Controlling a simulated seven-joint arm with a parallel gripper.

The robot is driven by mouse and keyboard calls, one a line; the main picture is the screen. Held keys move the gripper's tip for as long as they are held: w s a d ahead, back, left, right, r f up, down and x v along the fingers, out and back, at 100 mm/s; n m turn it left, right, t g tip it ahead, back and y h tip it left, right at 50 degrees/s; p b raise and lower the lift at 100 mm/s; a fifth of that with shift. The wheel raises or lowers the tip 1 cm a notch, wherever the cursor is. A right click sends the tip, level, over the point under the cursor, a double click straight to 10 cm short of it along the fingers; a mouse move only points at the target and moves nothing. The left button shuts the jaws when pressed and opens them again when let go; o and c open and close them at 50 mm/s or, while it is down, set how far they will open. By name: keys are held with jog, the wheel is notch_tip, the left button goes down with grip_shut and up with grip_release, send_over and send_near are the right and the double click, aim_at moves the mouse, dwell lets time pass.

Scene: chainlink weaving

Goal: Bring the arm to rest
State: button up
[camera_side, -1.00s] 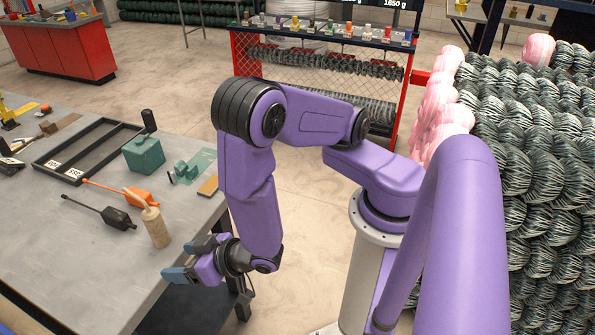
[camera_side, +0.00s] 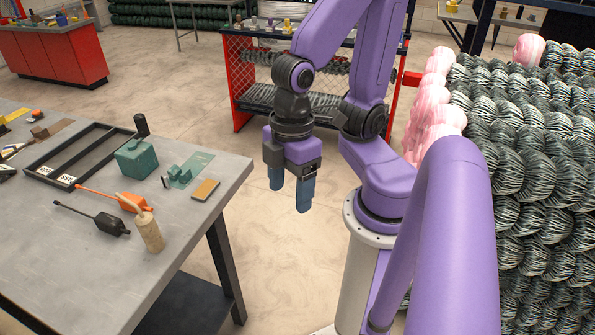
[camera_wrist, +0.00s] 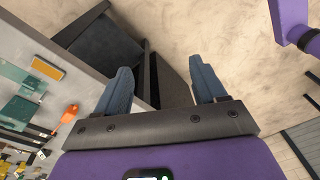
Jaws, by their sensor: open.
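My gripper (camera_side: 290,190) hangs with its blue fingers pointing down over the open floor, to the right of the grey workbench (camera_side: 100,290) in the side view. In the wrist view my gripper (camera_wrist: 162,92) shows its two fingers apart, with nothing between them but floor and the dark bench frame beyond. My arm is folded upright above its grey pedestal, with the wrist clear of the bench edge.
On the bench are a teal block (camera_side: 138,158), a black frame tray (camera_side: 85,160), an orange tool (camera_side: 125,202), a black tool (camera_side: 108,222) and a beige bottle (camera_side: 150,232). Stacked wire coils (camera_side: 530,180) stand right of my arm. A red-sided rack (camera_side: 245,85) stands behind.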

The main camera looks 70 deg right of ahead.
jog(key=d, duration=0.1)
jog(key=d+r, duration=0.1)
jog(key=d, duration=0.1)
jog(key=shift+s+n+h, duration=0.15)
jog(key=shift+n+h, duration=0.15)
jog(key=shift+h, duration=0.1)
